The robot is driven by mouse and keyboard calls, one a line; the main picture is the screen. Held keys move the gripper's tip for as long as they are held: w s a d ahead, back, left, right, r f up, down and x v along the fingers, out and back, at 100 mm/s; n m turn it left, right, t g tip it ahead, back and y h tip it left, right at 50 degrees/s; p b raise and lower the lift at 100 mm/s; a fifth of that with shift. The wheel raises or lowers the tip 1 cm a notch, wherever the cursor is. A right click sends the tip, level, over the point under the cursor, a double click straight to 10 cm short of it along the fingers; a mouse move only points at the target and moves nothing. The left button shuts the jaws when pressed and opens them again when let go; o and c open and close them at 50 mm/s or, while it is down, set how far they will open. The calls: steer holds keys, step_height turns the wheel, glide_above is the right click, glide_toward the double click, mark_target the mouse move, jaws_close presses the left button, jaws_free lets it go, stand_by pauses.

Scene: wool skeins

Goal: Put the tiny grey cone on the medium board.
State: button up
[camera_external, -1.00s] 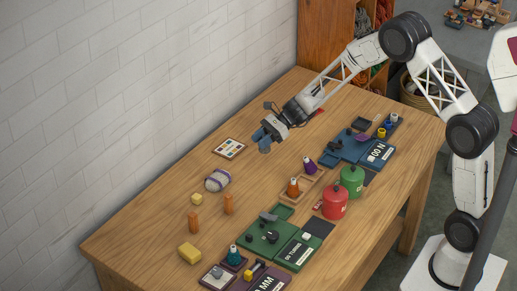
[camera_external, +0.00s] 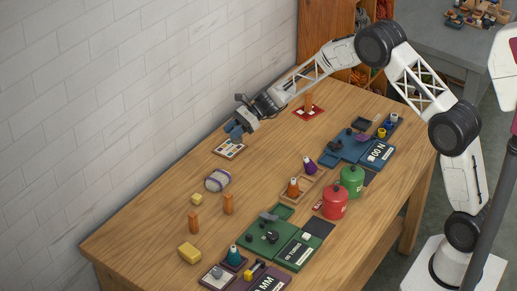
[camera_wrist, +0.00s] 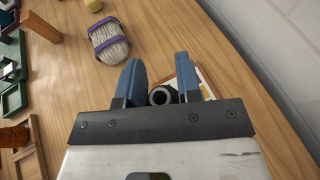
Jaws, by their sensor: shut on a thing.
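My gripper (camera_external: 235,134) has blue fingers and hangs above the framed colour card at the wall side of the table. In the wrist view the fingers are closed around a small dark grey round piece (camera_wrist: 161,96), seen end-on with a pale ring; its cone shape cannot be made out. The boards are a blue one (camera_external: 343,151) at the back right, a green one (camera_external: 262,242) at the front and a purple one (camera_external: 244,284) at the front edge. I cannot tell for sure which is the medium board.
The colour card (camera_external: 229,149) lies under my gripper. A purple-banded skein (camera_external: 218,180), orange blocks (camera_external: 193,223) and yellow blocks (camera_external: 189,253) stand on the left. Red (camera_external: 335,202) and green (camera_external: 352,181) canisters stand right of a wooden tray (camera_external: 312,190). The table's middle is mostly clear.

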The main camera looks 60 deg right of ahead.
steer(key=shift+w+f, duration=0.15)
steer(key=shift+w, duration=1.55)
steer(key=shift+f, duration=1.75)
steer(key=shift+f, duration=0.1)
steer(key=o, duration=0.9)
steer(key=shift+o, duration=0.2)
